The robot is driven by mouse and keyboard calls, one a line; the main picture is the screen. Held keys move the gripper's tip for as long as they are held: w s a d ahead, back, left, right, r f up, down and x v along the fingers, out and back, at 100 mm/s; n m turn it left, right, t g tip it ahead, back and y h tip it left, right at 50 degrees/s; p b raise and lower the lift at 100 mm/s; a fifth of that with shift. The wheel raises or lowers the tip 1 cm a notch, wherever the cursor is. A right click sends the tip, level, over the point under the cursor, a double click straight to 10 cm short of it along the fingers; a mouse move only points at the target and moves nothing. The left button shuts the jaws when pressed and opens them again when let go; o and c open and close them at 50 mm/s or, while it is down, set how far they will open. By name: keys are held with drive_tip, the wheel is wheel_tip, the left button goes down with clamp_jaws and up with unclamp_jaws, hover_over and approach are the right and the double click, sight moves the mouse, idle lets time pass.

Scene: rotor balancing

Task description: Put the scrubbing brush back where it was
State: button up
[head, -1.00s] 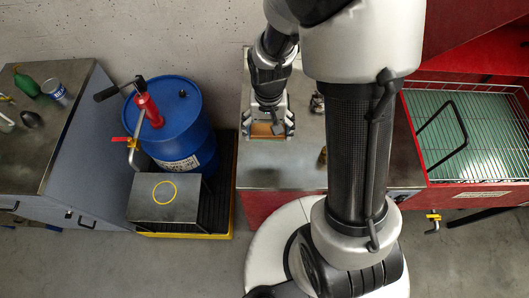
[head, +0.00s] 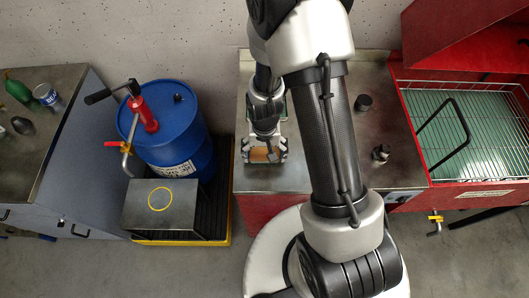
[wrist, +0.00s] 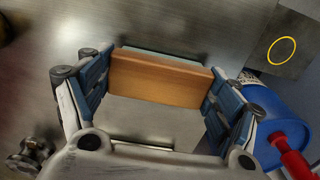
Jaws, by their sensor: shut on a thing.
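My gripper (head: 264,150) is shut on the scrubbing brush, a wooden block (head: 262,155), above the left part of the metal bench top. In the wrist view the brush's plain wooden back (wrist: 160,79) spans the gap between the two blue-padded fingers, gripped at its ends. Its bristles are hidden. A yellow ring (head: 162,198) marks the top of a low metal box (head: 140,212) left of the bench.
A blue drum (head: 190,145) with a red hand pump (head: 145,115) stands behind the box. Small dark metal parts (head: 381,153) and (head: 363,102) stand on the bench's right side. A red washer with a wire basket (head: 485,125) is at right. A bottle and can (head: 47,95) are far left.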

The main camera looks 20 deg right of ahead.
drive_tip(key=shift+f, duration=0.15)
drive_tip(key=o, duration=0.9)
drive_tip(key=shift+o, duration=0.2)
wheel_tip(320, 180, up, 13)
drive_tip(key=p, duration=0.3)
wheel_tip(320, 180, up, 15)
drive_tip(key=n+t, duration=0.2)
hover_over(265, 153)
drive_tip(key=s, duration=0.4)
drive_tip(key=s+r+n+t, duration=0.1)
drive_tip(key=s+r+t, duration=0.1)
drive_tip(key=s+r, duration=0.6)
drive_tip(key=s, duration=0.3)
drive_tip(key=shift+r+n+t, duration=0.3)
drive_tip(key=shift+r, duration=0.1)
